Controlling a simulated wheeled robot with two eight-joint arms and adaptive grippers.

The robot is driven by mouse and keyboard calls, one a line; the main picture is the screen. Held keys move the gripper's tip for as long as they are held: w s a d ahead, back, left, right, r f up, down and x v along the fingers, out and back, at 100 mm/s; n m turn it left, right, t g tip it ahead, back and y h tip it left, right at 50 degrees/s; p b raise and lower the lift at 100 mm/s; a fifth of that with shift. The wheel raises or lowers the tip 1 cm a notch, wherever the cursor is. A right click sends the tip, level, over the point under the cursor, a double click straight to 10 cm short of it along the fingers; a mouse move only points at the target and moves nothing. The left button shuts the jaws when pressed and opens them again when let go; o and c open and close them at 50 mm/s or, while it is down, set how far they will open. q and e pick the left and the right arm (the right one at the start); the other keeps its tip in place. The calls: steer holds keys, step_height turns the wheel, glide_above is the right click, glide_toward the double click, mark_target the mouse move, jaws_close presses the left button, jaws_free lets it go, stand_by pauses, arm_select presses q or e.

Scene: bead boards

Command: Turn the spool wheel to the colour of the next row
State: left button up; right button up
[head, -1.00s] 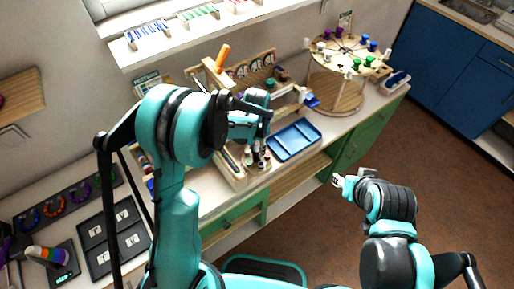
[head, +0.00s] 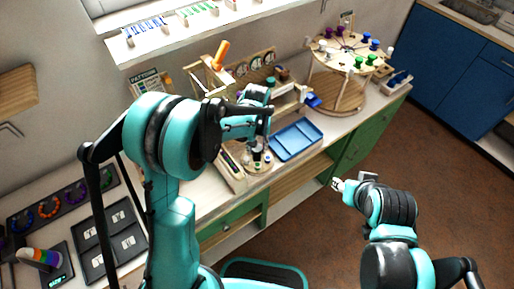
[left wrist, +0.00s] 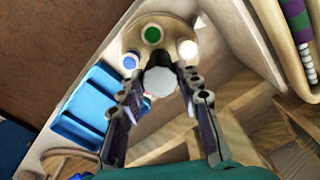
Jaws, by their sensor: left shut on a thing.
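A small round wooden wheel (left wrist: 160,27) with a green (left wrist: 152,35), a blue (left wrist: 130,62) and a white spool top (left wrist: 188,49) fills the top middle of the left wrist view. I take it as the spool wheel. In the head view it stands on the counter, partly hidden under my left gripper (head: 257,143). In the left wrist view, my left gripper (left wrist: 160,95) is shut on a pale, many-sided knob (left wrist: 160,81) at the wheel. My right gripper (head: 338,184) hangs in front of the counter, over the floor; its fingers are too small to judge.
A blue tray (head: 297,141) lies right of the wheel. A large round wooden stand (head: 345,50) with coloured spools stands at the back right. A wooden frame with an orange handle (head: 221,54) rises behind my left gripper. A dark card board (head: 108,240) lies at left.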

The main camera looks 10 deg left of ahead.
arm_select(q)
steer(key=shift+n, duration=1.2)
steer(key=o, duration=1.2)
steer(key=shift+c, duration=0.2)
step_height(320, 180, up, 12)
